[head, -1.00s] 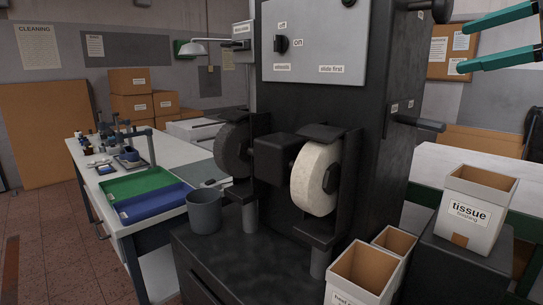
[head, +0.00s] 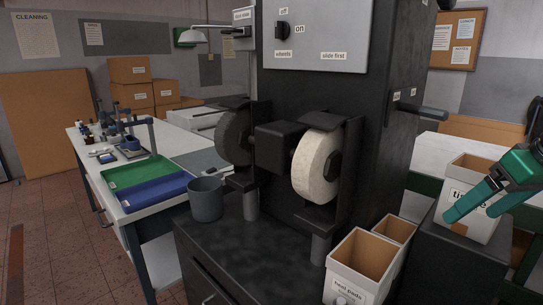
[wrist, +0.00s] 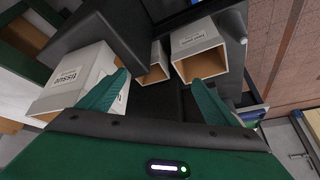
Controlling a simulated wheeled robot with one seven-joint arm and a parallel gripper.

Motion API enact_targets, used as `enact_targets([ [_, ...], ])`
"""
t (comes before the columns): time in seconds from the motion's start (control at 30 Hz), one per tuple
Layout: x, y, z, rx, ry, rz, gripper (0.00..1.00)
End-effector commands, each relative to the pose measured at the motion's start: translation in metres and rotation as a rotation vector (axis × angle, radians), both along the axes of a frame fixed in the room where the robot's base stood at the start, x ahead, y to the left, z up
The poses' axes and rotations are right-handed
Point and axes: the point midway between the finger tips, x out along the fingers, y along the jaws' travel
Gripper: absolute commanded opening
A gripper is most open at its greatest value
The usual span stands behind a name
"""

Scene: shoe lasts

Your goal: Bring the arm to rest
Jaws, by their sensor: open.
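My gripper (head: 470,201) is at the right edge of the head view, in front of the tissue box, with green fingers pointing left and downward. In the wrist view my gripper (wrist: 158,92) shows two green fingers spread apart with nothing between them. It is open and empty. In that view the fingers point toward the boxes beside the machine. Part of the tissue box (head: 465,172) is hidden behind the fingers in the head view.
A dark grinding machine (head: 345,110) with a white wheel (head: 314,166) stands in the middle. A box labelled heel pads (head: 350,284) and a smaller box (head: 395,230) stand at its right. A grey cup (head: 206,200) sits on its base. A bench with trays (head: 150,193) is at left.

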Motion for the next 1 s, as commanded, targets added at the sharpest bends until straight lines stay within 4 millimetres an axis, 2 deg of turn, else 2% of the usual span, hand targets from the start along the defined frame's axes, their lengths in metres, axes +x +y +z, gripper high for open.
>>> enact_targets([
  [0.03,-0.012,-0.003,-0.019,0.007,0.054,-0.064,0.84],
  [0.1,-0.029,-0.005,-0.043,0.016,0.124,-0.151,0.84],
  [0.3,-0.083,-0.011,-0.105,0.032,0.317,-0.414,0.84],
  [0.5,-0.13,-0.012,-0.146,0.033,0.459,-0.622,0.84],
  [0.7,-0.151,-0.012,-0.162,0.03,0.515,-0.709,0.84],
  [1.0,-0.152,-0.012,-0.162,0.03,0.517,-0.711,0.84],
])
